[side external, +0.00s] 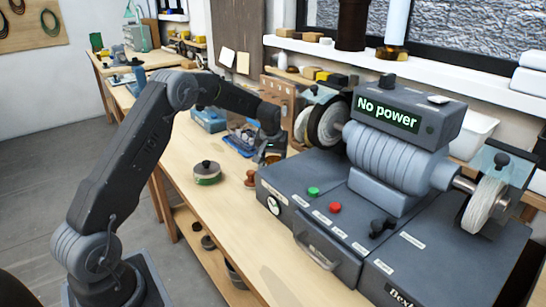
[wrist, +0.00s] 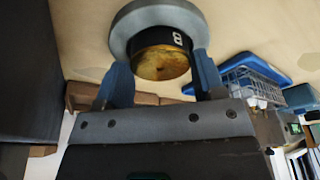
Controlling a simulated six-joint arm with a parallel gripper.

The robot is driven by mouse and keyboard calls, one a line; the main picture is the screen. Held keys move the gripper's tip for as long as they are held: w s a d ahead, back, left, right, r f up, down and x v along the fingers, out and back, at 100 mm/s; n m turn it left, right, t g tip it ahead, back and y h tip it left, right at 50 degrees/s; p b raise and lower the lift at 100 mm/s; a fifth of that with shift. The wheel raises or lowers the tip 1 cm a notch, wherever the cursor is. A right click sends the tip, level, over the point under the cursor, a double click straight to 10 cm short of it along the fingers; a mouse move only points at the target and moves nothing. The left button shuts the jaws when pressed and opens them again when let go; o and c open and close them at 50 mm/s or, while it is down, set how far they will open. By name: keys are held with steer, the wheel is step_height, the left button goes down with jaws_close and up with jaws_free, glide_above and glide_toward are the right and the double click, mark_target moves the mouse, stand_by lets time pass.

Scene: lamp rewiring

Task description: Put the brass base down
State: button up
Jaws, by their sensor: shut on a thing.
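My gripper (wrist: 163,78) has its two blue fingers on either side of the brass base (wrist: 160,66), a round mottled gold face with a black band marked with a white figure like an 8. A wide grey disc (wrist: 125,27) shows behind it; I cannot tell whether it is part of the base or a separate thing under it. In the side external view my gripper (side external: 271,148) points down over the bench, just left of the grey machine. The held base is small and mostly hidden there, so its contact with the bench is unclear.
The grey buffing machine (side external: 400,165), its display reading "No power", fills the right. A green tin with a black knob (side external: 207,173) and a reddish-brown piece (side external: 251,178) stand nearby on the wooden bench (side external: 215,215). The front bench is clear.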

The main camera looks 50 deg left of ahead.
steer(key=o, duration=0.9)
steer(key=shift+f, duration=0.1)
